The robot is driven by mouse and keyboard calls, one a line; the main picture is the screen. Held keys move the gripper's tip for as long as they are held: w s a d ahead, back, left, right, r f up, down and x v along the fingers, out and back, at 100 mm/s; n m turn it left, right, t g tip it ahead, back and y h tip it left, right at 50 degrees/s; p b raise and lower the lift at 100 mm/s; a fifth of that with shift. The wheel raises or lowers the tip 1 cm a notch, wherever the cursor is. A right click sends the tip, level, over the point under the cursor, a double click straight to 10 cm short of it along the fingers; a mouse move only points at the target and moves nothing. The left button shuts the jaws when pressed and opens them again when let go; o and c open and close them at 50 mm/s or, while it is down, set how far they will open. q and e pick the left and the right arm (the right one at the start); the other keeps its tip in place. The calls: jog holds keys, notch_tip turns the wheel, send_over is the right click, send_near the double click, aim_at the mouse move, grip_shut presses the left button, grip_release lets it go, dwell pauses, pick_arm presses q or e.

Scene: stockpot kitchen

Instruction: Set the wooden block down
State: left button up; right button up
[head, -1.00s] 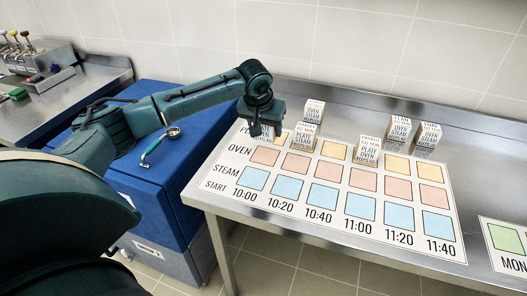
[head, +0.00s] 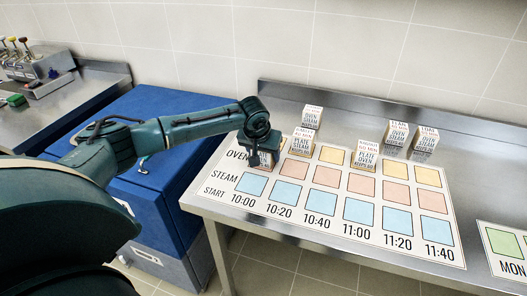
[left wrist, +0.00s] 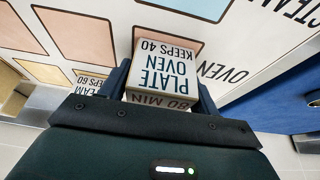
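The wooden block (left wrist: 163,70) shows in the left wrist view with printed lines PLATE, OVEN and KEEPS 40 on its top and 80 MIN on its side. It sits between the two fingers of my left gripper (left wrist: 163,88), which is shut on it. In the head view my left gripper (head: 263,158) is over the left end of the OVEN row of the printed mat (head: 226,192). The gripper largely hides the block there. I cannot tell whether the block touches the mat. My right gripper is not in view.
Close to the right of my left gripper stands another printed block (head: 302,142). One block (head: 313,116) is behind it, another (head: 366,156) stands mid-mat, and two more (head: 397,133) (head: 425,138) stand farther right. The lower coloured squares are clear.

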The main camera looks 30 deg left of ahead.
pick_arm(q)
jog(key=o, duration=0.3)
jog(key=shift+r, duration=0.3)
jog(key=v, duration=1.1)
jog(key=shift+s+d+r, duration=0.1)
jog(key=shift+s+r, duration=0.2)
jog(key=shift+r, duration=0.05)
jog(key=shift+s+f, duration=0.1)
